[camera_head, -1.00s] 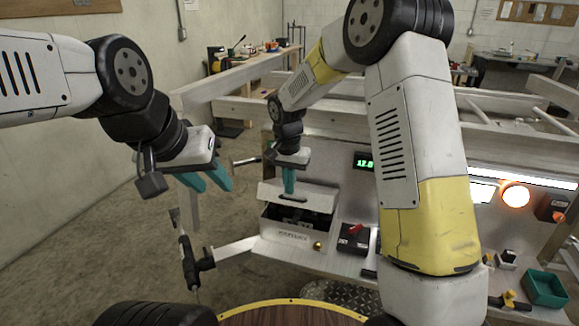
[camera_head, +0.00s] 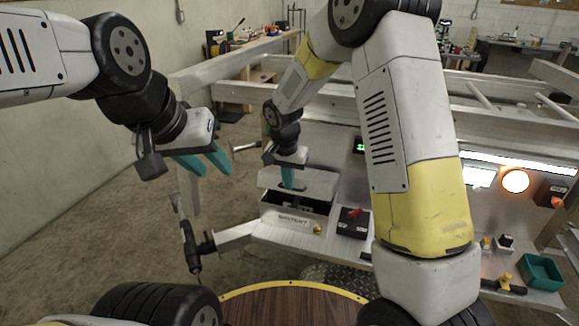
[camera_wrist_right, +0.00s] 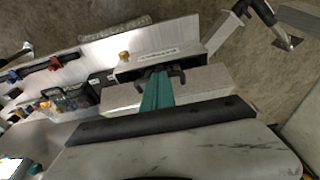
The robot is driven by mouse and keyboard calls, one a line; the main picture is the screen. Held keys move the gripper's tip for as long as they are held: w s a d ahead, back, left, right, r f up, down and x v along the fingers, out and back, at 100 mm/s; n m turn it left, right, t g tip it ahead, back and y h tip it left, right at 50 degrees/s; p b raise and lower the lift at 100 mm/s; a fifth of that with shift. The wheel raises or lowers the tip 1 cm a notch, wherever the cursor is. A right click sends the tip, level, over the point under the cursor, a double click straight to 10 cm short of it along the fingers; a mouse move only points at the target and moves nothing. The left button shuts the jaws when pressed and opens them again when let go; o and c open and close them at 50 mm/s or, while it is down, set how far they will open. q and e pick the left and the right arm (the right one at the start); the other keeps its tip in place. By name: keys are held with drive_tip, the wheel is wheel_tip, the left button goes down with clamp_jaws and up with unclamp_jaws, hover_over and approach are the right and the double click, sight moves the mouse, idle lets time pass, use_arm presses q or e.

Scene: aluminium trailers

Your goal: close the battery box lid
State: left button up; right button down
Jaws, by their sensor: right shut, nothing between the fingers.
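The battery box (camera_head: 290,222) is a pale metal box with a printed label and a brass knob on its front. Its dark inside shows below the raised, tilted lid (camera_head: 318,184). In the right wrist view, the box's labelled front wall (camera_wrist_right: 150,60) and the lid panel (camera_wrist_right: 205,82) show on either side of a dark gap. My right gripper (camera_head: 287,186) is shut and empty, its teal fingers pointing down at the lid; it also shows in the right wrist view (camera_wrist_right: 157,92). Contact is unclear. My left gripper (camera_head: 212,168) is open and empty, left of the box.
A red-handled switch (camera_head: 353,220) stands right of the box on the metal shelf. A green tray (camera_head: 541,272) and a lit orange lamp (camera_head: 515,181) are farther right. Trailer rails run behind.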

wheel_tip(320, 180, down, 9)
drive_tip(key=s+t, duration=0.1)
drive_tip(key=s, duration=0.1)
drive_tip(key=shift+a+t+h, duration=0.25)
drive_tip(key=shift+t+h, duration=0.05)
drive_tip(key=shift+f, duration=0.15)
idle(0.4)
